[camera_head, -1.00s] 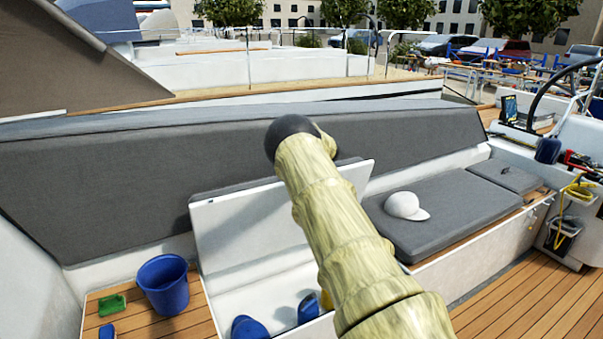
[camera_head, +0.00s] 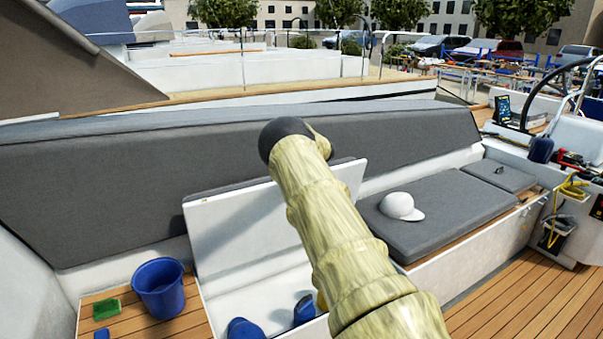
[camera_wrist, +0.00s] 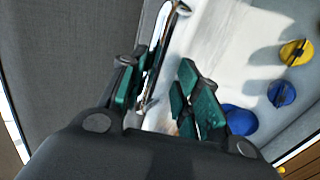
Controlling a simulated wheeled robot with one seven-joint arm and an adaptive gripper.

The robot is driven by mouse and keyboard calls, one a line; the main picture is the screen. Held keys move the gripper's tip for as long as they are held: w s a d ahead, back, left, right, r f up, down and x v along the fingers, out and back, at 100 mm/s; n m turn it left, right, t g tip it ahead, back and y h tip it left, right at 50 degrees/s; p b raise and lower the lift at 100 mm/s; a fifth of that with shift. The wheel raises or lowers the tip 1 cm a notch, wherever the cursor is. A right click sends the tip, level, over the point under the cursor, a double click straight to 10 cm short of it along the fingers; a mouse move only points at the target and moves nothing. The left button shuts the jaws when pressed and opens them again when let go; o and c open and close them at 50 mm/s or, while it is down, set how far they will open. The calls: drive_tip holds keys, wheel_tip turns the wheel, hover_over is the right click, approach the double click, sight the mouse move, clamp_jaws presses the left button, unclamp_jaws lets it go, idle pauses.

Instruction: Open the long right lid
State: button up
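A raised lid (camera_head: 235,225) stands steeply open over a white locker, its white underside facing me and grey cushion behind its top edge. To its right, a long grey-cushioned seat section (camera_head: 450,212) lies flat with a white cap (camera_head: 400,206) on it. My arm hides the raised lid's right part and my gripper in the head view. In the wrist view my gripper (camera_wrist: 162,92) has its green-padded fingers apart, on either side of a narrow edge with a shiny metal strip (camera_wrist: 158,50). Whether they touch it I cannot tell.
Blue objects (camera_head: 245,328) lie in the open locker; a yellow one (camera_wrist: 296,52) shows in the wrist view. A blue bucket (camera_head: 160,288) and green sponge (camera_head: 106,309) stand left. A grey backrest (camera_head: 130,195) runs behind. Wooden deck (camera_head: 530,310) is clear at right.

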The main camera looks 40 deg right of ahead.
drive_tip(key=v, duration=1.1)
drive_tip(key=shift+s+r, duration=0.25)
drive_tip(key=shift+s, duration=0.05)
